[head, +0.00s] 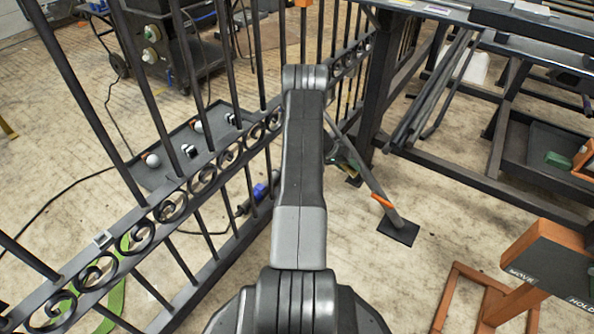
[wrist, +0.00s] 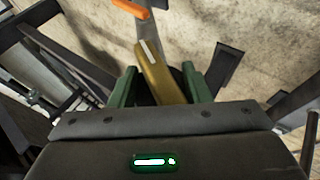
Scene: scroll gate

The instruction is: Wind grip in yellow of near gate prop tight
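The yellow grip (wrist: 158,76), with a pale mark near its top end, lies tilted between the two green fingers of my gripper (wrist: 160,84) in the wrist view. The fingers are apart; a gap shows at the left finger, and the right finger is close to the grip's lower part. I cannot tell whether it touches. The prop (head: 368,178) slants beside the gate (head: 205,180) down to a dark foot plate (head: 398,231) in the head view. An orange part (head: 382,202) sits low on the prop. My arm hides the prop's upper part, and the yellow grip is not clearly visible there.
An orange stand marked MOVE and HOLD (head: 550,262) is at the lower right. Dark racks (head: 520,130) fill the right side. A tray with small parts (head: 170,150) and a wheeled cart (head: 170,45) are beyond the gate. Bare floor lies around the foot plate.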

